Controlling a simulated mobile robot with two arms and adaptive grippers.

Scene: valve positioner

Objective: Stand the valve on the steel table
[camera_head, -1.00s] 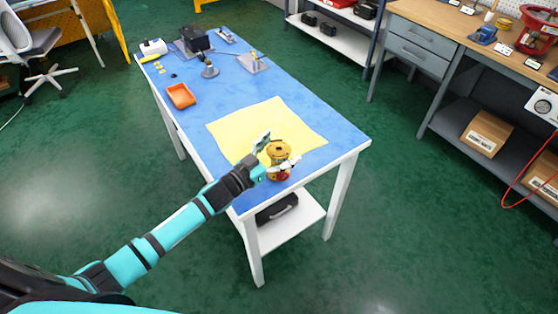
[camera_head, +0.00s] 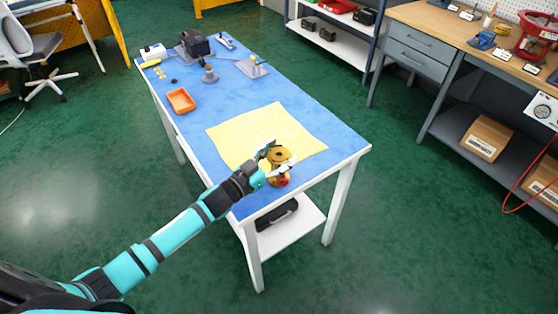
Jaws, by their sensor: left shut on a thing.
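A brass-coloured valve (camera_head: 279,154) with a red part low on its front is at the near edge of the yellow cloth (camera_head: 240,135) on the blue-topped table (camera_head: 330,125). My left gripper (camera_head: 276,159) is shut on the valve, its fingers on either side of the body. The valve looks roughly upright. I cannot tell whether its bottom touches the table. My right gripper is not in view. I cannot tell which table is the steel one.
An orange tray (camera_head: 181,101) lies at the table's left side. A black device (camera_head: 195,45), a grey stand (camera_head: 209,74) and a metal plate with a post (camera_head: 252,67) stand at the far end. A workbench (camera_head: 440,25) with drawers is at right.

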